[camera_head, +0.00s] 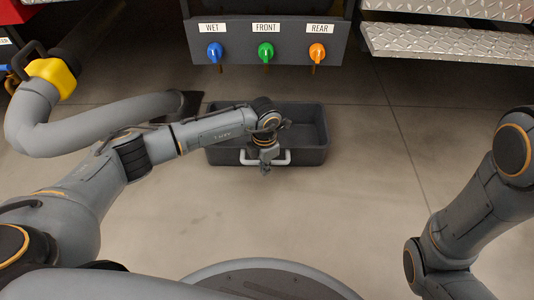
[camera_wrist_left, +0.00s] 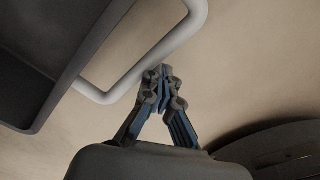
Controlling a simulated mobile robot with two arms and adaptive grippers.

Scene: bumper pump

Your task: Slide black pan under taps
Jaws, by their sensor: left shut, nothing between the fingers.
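The black pan (camera_head: 312,155) is on the floor in front of the panel, with its back edge near the panel's lower edge. Its white handle (camera_head: 284,157) is on the side facing me. In the left wrist view, the pan's wall (camera_wrist_left: 82,60) and the handle (camera_wrist_left: 190,30) are at the upper left. My left gripper (camera_head: 265,172) is above the near side of the pan, by the handle. Its fingertips (camera_wrist_left: 162,72) are together and empty, just beside the handle's bar. The blue tap (camera_head: 215,52), green tap (camera_head: 266,51) and orange tap (camera_head: 317,52) are on the panel. My right gripper is out of view.
A grey hose (camera_head: 110,118) with a yellow fitting (camera_head: 54,72) lies at the left. A diamond-plate step (camera_head: 450,43) juts out at the upper right. The floor (camera_head: 375,170) right of the pan is clear.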

